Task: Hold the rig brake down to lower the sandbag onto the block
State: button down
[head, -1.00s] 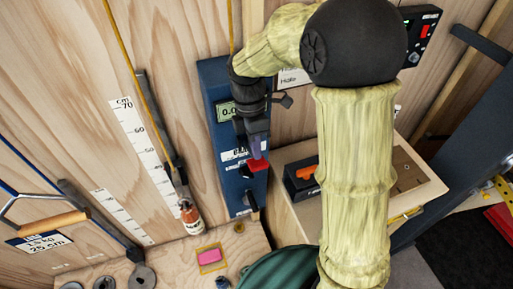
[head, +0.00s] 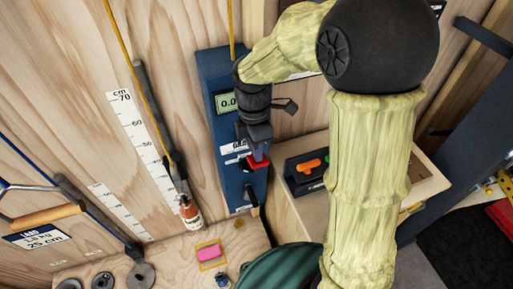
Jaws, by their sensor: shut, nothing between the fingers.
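The rig is a tall blue box (head: 222,127) on the wooden wall, with a small display reading about 0.0. A red brake paddle (head: 259,165) sticks out from its lower front. My gripper (head: 260,154) is shut and empty, pointing down with its fingertips at the paddle's top; they seem to touch it, but a small gap cannot be ruled out. A small brown and white weight (head: 190,213), perhaps the sandbag, hangs at the end of the yellow rope beside the cm scale. A pink block (head: 209,253) lies in a yellow outline on the bench, below and right of it.
An open-topped wooden box (head: 435,185) stands right of the rig; a black device with an orange switch (head: 308,166) is on it. A green rounded thing (head: 285,272) is at the bottom. Metal discs (head: 141,275) and a wooden-handled bar (head: 48,216) are at left.

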aim_at(260, 163)
jog(key=f+t+b, duration=0.2)
jog(key=b, duration=0.1)
jog(key=s+f+t+y+b, duration=0.1)
jog(key=f+b, duration=0.1)
jog(key=b, duration=0.1)
jog(key=shift+s+d+f+t, duration=0.2)
jog(key=shift+t, duration=0.2)
jog(key=shift+f+b, duration=0.35)
jog(key=shift+f, duration=0.1)
jog(key=shift+s, duration=0.2)
jog(key=shift+s+d+f, duration=0.1)
jog(key=shift+f, duration=0.15)
dwell(1.0)
jog(key=shift+r, duration=0.1)
dwell(0.7)
jog(key=shift+r+p, duration=0.5)
jog(key=shift+p, duration=0.05)
notch_tip(260, 163, up, 13)
jog(key=s+p, duration=0.2)
jog(key=shift+s+d, duration=0.35)
jog(key=shift+s, duration=0.05)
